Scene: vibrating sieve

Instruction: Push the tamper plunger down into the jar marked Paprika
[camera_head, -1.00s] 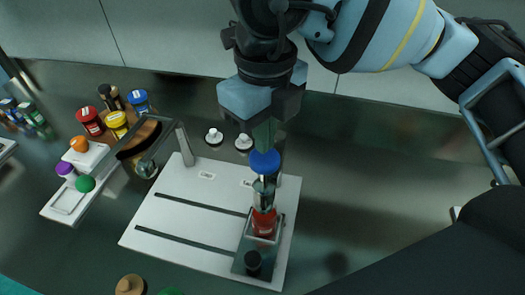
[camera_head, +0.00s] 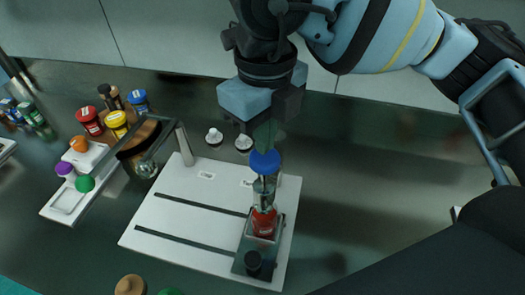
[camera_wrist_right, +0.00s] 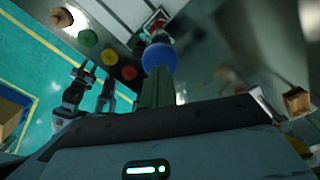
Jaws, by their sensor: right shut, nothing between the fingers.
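The tamper plunger has a round blue knob (camera_head: 264,163) on a thin stem. It stands upright over a clear funnel-like part (camera_head: 263,188) above a jar with red contents (camera_head: 263,222). The jar's label is too small to read. My right gripper (camera_head: 267,135) points down with its fingers shut and empty, directly above the knob. Its fingertips are at or very near the knob's top; contact cannot be told. In the right wrist view the blue knob (camera_wrist_right: 159,56) is just beyond the shut fingers (camera_wrist_right: 155,92).
The jar stands on a metal carriage with a black knob (camera_head: 253,260) on a white slotted board (camera_head: 190,222). A sieve (camera_head: 140,140) on a post stands left. Several lidded jars, including a red one (camera_head: 90,121), are farther left. The counter at right is clear.

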